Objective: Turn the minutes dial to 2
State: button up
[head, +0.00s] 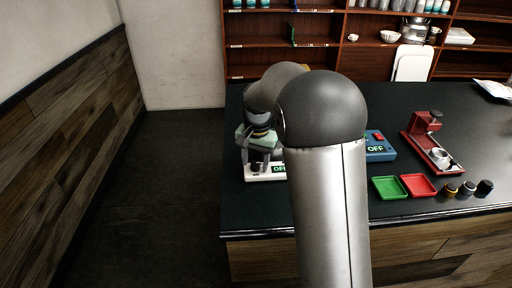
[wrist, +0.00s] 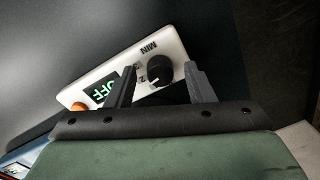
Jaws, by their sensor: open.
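The minutes dial (wrist: 159,71) is a black round knob on a white timer box (wrist: 172,41), seen in the wrist view beside the letters "MIN". A small display (wrist: 101,88) on the box reads "OFF". My gripper (wrist: 161,75) is open, with one finger on each side of the dial; I cannot tell whether either finger touches it. The number the dial points to is not readable. In the head view the white box (head: 256,175) is at the left end of the counter, and my gripper (head: 259,165) is over it. My arm hides part of the box.
An orange button (wrist: 78,107) is on the white box. A blue box (head: 379,147) reading "OFF" stands right of my arm.

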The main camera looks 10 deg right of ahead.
aim_at(258, 164)
notch_tip(258, 164, up, 17)
jog(key=shift+s+d, duration=0.2)
jog(key=shift+d, duration=0.1)
jog(key=shift+r, duration=0.1)
